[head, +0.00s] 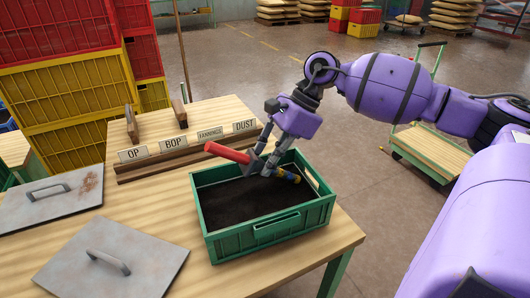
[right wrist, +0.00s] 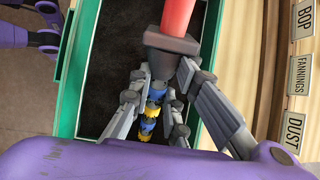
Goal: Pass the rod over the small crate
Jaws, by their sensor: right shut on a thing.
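The rod (head: 228,152) has a red handle, a dark collar and a blue-and-yellow end. My right gripper (head: 262,170) is shut on it near the middle, above the small green crate (head: 265,238). The handle points up and left, past the crate's far wall; the blue-and-yellow end is low over the crate's right part. The right wrist view shows the red handle (right wrist: 178,16) and the fingers around the rod. Whether its low end touches the dark fill is unclear.
The crate, filled with dark loose matter (head: 235,200), stands on a wooden table (head: 190,222) near its right edge. Two grey lids (head: 112,262) with handles lie to the left. A labelled wooden rack (head: 150,165) stands behind. Red and yellow crates (head: 60,95) are stacked behind at left.

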